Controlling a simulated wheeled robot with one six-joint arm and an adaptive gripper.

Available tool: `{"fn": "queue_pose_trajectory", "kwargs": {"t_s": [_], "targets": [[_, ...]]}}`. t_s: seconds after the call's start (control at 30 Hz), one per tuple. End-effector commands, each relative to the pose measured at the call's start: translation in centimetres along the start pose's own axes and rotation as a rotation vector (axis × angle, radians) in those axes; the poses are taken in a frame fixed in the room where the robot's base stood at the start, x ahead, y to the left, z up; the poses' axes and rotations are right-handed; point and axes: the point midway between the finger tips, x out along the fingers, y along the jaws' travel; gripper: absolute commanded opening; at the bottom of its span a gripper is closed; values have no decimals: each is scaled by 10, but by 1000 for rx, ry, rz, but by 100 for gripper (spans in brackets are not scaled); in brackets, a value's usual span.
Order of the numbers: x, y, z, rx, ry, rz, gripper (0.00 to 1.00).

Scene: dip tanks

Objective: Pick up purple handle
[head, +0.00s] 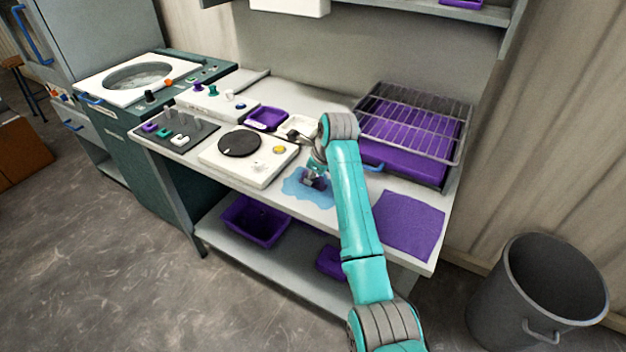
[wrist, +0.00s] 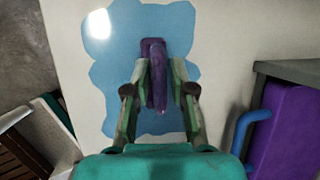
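The purple handle (wrist: 157,75) sits on a blue patch (wrist: 115,50) on the white worktop, with a flat purple base at its far end. It rises toward the wrist camera between the two fingers of my gripper (wrist: 160,80). The fingers stand on either side of the handle; a narrow gap shows on the right, so the gripper looks open around it. In the head view my gripper (head: 313,172) is low over the blue patch (head: 296,188), and the purple handle (head: 320,184) is partly hidden by it.
A wire rack over a purple tray (head: 400,160) stands behind right, and a purple mat (head: 408,224) lies front right. A white unit with a black disc (head: 262,173) is to the left. A small purple tray (head: 267,117) and a white dish (head: 297,125) stand behind.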

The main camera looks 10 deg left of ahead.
Motion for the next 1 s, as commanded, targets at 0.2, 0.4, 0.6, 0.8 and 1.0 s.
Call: {"fn": "queue_pose_trajectory", "kwargs": {"t_s": [0.2,0.4,0.6,0.8,1.0], "targets": [[0,0,0,0,0,0,0],[-1,0,0,0,0,0,0],[-21,-5,9,0,-2,-2,0],[-55,-13,23,0,-2,-2,0],[-82,-18,34,0,-1,-2,0]]}}
